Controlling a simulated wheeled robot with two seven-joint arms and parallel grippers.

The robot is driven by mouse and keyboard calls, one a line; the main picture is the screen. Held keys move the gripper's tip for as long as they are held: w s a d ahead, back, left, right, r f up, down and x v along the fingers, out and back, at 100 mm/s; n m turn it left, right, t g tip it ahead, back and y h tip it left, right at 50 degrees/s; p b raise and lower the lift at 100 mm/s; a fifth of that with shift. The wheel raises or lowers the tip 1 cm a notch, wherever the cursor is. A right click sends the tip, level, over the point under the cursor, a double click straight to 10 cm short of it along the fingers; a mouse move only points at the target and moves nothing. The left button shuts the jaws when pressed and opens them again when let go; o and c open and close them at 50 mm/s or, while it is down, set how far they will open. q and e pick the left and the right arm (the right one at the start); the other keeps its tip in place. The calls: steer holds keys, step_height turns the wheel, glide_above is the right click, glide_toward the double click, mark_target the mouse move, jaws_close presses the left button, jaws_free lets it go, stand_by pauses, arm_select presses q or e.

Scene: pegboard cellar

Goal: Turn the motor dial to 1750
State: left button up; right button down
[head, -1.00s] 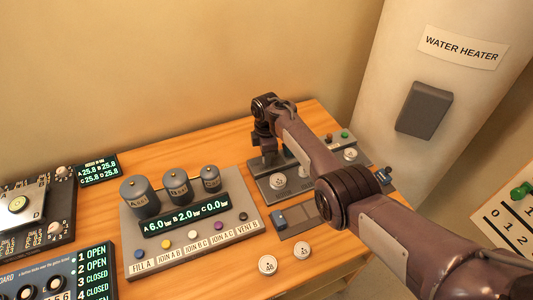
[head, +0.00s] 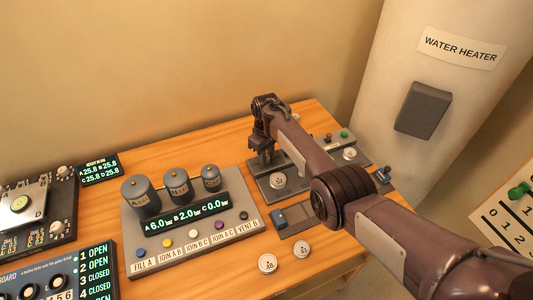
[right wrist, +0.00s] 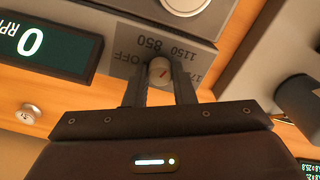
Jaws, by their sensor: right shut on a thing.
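The motor dial (right wrist: 160,70) is a small grey knob with a red mark in the right wrist view. Upside-down labels OFF, 850, 1150 and a partly hidden one starting with 17 lie around it on the grey panel (right wrist: 205,52). Exactly which label the red mark points to is hard to tell. My right gripper (right wrist: 160,78) is shut on the dial, one finger on each side. A dark display (right wrist: 45,42) beside it reads 0 RPM, upside down. In the head view my right gripper (head: 263,158) is at the grey panel, and my arm hides the dial. My left gripper is not in view.
A grey board with three cylinders (head: 190,243) stands left of my right arm. Two white round pieces (head: 267,263) lie in front. A slider plate (head: 295,220) is beside my forearm. The water heater (head: 385,90) stands behind at right. Bare wood shows behind the boards.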

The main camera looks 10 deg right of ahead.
steer(key=m, duration=0.3)
steer(key=shift+w+r+m, duration=0.1)
steer(key=shift+m, duration=0.2)
steer(key=m, duration=0.3)
steer(key=shift+m, duration=0.3)
steer(key=m+b, duration=0.1)
steer(key=m, duration=0.5)
steer(key=shift+m, duration=0.3)
steer(key=c, duration=1.2)
jaws_free()
step_height(320, 180, up, 8)
steer(key=shift+f, duration=0.15)
